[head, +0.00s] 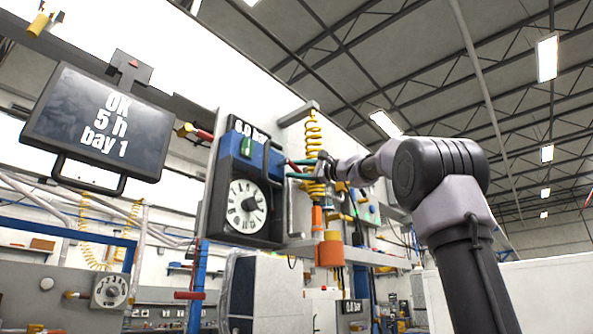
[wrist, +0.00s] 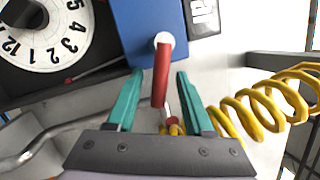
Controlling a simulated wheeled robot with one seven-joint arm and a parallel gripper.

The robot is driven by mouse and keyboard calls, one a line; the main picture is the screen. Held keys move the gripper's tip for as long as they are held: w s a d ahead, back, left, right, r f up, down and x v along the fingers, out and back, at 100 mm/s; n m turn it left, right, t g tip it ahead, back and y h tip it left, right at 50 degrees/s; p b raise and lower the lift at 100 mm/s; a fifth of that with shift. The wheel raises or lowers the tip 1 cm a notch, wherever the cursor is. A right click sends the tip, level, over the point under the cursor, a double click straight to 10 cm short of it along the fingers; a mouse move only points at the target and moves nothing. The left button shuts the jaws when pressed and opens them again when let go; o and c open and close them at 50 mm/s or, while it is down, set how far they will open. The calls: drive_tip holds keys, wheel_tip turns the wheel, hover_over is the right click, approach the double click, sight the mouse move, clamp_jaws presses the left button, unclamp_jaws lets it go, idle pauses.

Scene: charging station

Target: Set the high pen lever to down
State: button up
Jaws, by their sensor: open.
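A red lever (wrist: 162,75) with a pale round end sticks out from a blue box (wrist: 131,32) in the wrist view; it looks like the pen lever, though no label on it is readable. My gripper (wrist: 159,82) has teal fingers, one on each side of the red lever, with visible gaps. It is open and holds nothing. In the head view my gripper (head: 292,168) is at the right side of the blue box (head: 240,150), where the lever is small and partly hidden by the fingers.
A white numbered dial (head: 246,206) is below the blue box. A yellow coiled hose (wrist: 255,118) hangs close to the right finger. A grey bent pipe (wrist: 45,140) is at lower left. A screen (head: 100,125) reading "OK 5 h bay 1" is at left.

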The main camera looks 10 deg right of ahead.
clamp_jaws()
idle(1.4)
